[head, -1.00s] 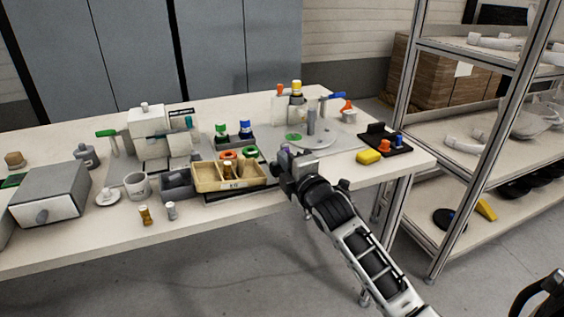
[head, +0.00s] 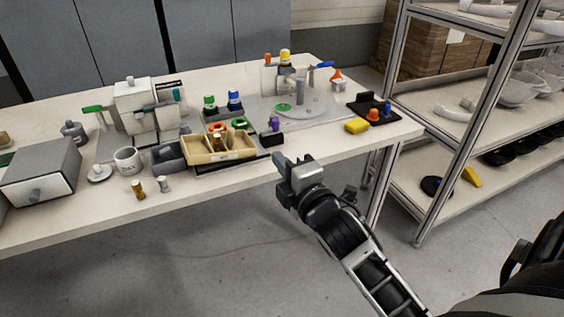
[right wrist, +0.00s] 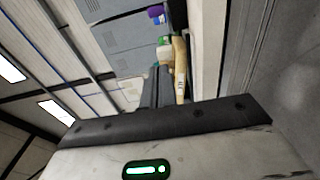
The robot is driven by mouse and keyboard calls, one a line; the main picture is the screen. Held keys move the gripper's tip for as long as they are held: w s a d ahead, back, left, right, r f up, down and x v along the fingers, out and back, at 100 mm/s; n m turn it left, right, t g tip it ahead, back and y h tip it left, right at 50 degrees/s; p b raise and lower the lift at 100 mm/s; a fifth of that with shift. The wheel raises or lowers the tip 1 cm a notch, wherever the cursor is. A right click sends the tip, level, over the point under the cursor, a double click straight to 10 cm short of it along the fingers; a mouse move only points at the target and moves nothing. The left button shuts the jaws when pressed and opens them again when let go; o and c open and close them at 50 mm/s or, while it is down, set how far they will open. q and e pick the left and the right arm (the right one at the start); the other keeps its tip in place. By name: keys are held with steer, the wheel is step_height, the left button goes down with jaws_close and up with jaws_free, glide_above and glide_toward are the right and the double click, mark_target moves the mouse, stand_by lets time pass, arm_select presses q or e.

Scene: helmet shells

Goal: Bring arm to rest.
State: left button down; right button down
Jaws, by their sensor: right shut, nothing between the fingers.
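My right gripper (head: 279,160) is in the head view at the front edge of the workbench (head: 330,143), just right of the wooden tray. Its fingers are shut and empty. The right wrist view shows the closed fingers (right wrist: 155,88) pointing toward the wooden tray (right wrist: 180,65) and the cabinets. My right arm comes up from the lower right, over the floor in front of the bench. My left gripper is not in view.
The wooden tray (head: 200,152) holds parts, with a purple-topped piece (head: 275,125) to its right. A yellow block (head: 357,126) lies near the bench's right end. A metal-framed shelf (head: 448,160) stands right. Open floor (head: 240,255) lies in front.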

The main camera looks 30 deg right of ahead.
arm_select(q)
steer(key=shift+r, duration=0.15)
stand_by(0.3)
